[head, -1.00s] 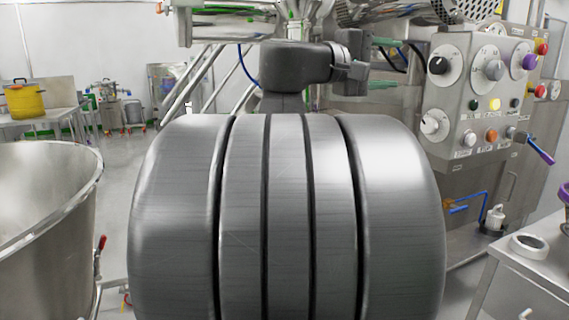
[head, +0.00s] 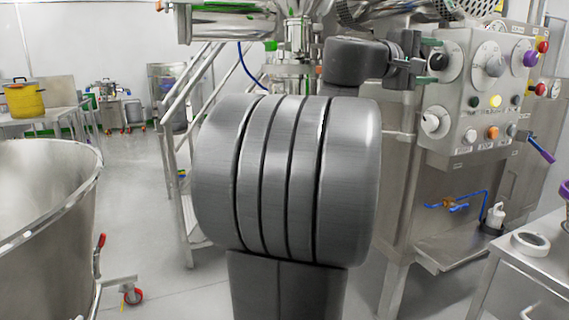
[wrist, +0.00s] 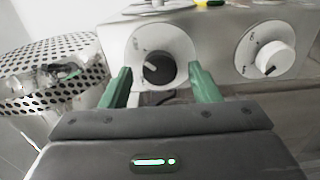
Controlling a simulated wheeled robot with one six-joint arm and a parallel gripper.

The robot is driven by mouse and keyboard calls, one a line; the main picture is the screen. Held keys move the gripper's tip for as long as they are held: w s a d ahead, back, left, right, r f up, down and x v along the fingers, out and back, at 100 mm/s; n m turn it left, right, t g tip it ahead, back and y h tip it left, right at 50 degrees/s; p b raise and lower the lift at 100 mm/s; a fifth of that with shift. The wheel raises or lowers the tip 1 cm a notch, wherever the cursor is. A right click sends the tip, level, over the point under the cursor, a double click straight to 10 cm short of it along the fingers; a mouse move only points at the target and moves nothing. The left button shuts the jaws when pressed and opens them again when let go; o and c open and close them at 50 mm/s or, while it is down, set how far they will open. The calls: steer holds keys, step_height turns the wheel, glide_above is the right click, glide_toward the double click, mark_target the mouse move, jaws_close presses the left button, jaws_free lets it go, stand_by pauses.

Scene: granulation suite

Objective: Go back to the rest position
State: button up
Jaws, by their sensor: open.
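My gripper (head: 427,61) is open, with green fingers, in front of the left side of the control panel (head: 455,100). In the wrist view its two fingers (wrist: 162,85) stand apart and empty. The black knob (wrist: 158,68) on its round white dial shows between them. I see no contact with the knob; the exact gap cannot be told. In the head view the black knob (head: 439,62) is partly visible just beyond the fingertips. My grey arm fills the middle of the head view.
A grey-white knob (wrist: 270,58) sits right of the black one. A perforated metal drum (wrist: 50,75) is at the left of the wrist view. A large steel bowl (head: 45,210) stands at the left, a steel table (head: 525,275) at the lower right. Stair rails (head: 180,110) rise behind my arm.

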steer(key=shift+w+d+r+n+p, duration=0.1)
steer(key=shift+d+r+n+p, duration=0.25)
steer(key=shift+p, duration=0.4)
steer(key=shift+a+n+p, duration=0.25)
steer(key=shift+n+p, duration=0.6)
steer(key=shift+p, duration=0.05)
steer(key=n+p, duration=0.5)
steer(key=p, duration=0.1)
steer(key=shift+f, duration=0.15)
steer(key=n+p, duration=0.6)
steer(key=p, duration=0.3)
steer(key=shift+n, duration=0.4)
steer(key=n+p, duration=0.2)
steer(key=p, duration=0.1)
steer(key=shift+f, duration=0.1)
steer(key=shift+p, duration=0.4)
steer(key=shift+f+n, duration=0.2)
steer(key=shift+n, duration=0.2)
steer(key=shift+s, duration=0.25)
